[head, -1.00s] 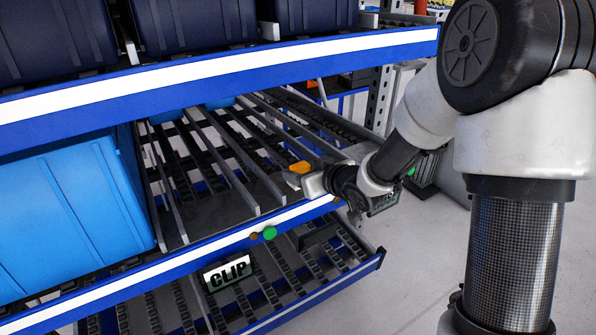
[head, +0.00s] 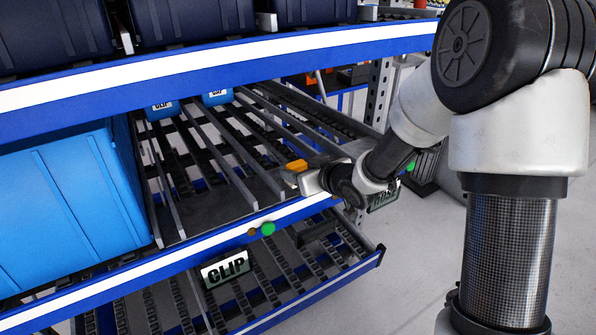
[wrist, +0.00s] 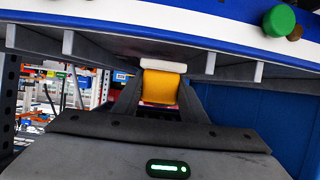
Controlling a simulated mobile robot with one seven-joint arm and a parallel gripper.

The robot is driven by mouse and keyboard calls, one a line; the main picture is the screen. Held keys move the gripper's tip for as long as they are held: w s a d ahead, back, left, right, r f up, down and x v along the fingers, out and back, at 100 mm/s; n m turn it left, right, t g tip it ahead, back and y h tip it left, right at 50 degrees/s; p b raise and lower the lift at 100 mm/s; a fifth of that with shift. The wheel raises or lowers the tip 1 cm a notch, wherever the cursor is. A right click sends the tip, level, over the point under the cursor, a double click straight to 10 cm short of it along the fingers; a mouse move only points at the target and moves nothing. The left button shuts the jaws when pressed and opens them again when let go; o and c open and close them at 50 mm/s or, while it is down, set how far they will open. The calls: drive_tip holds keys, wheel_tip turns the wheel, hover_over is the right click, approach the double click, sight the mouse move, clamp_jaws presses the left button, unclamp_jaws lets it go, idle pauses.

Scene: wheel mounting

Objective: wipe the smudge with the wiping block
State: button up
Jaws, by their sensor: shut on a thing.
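My gripper (head: 300,180) is shut on the wiping block (head: 297,166), which is orange-yellow. In the wrist view the block (wrist: 160,90) sits between the two dark fingers (wrist: 160,100), with a white strip along its end. In the head view the gripper is just above the front blue rail of the middle shelf, right of its green disc. A small brown spot (head: 252,232), which looks like the smudge, is on the rail beside the green disc (head: 268,229). In the wrist view the spot (wrist: 295,34) is at upper right. I cannot tell whether the block touches anything.
The blue-and-white shelf rail (head: 200,249) runs below the gripper. A large light-blue bin (head: 70,205) stands at left. Metal lane dividers (head: 222,155) rise behind the rail. The upper shelf edge (head: 240,60) hangs above. Open floor (head: 415,240) lies to the right.

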drive_tip(key=shift+f+b, duration=0.85)
drive_tip(key=shift+f, duration=0.2)
drive_tip(key=shift+w+a, duration=0.75)
drive_tip(key=shift+w, duration=0.35)
drive_tip(key=shift+w+a+f, duration=0.2)
drive_tip(key=shift+w+a, duration=0.25)
drive_tip(key=shift+w, duration=0.2)
drive_tip(key=shift+w+a+f, duration=0.15)
drive_tip(key=shift+w+a, duration=0.25)
drive_tip(key=shift+w, duration=0.2)
drive_tip(key=shift+w+a+f, duration=0.1)
drive_tip(key=shift+w+a, duration=0.35)
drive_tip(key=shift+w, duration=0.2)
drive_tip(key=shift+w+a, duration=0.4)
drive_tip(key=shift+w, duration=0.2)
drive_tip(key=shift+w+d+r+p, duration=0.2)
drive_tip(key=shift+w+d+p, duration=0.3)
drive_tip(key=shift+d+p, duration=0.2)
drive_tip(key=shift+w+d+f+p, duration=0.1)
drive_tip(key=shift+w+d+p, duration=0.3)
drive_tip(key=shift+d, duration=0.2)
drive_tip(key=shift+s+d, duration=0.45)
drive_tip(key=shift+s, duration=0.25)
drive_tip(key=shift+s+d, duration=0.4)
drive_tip(key=shift+s, duration=0.25)
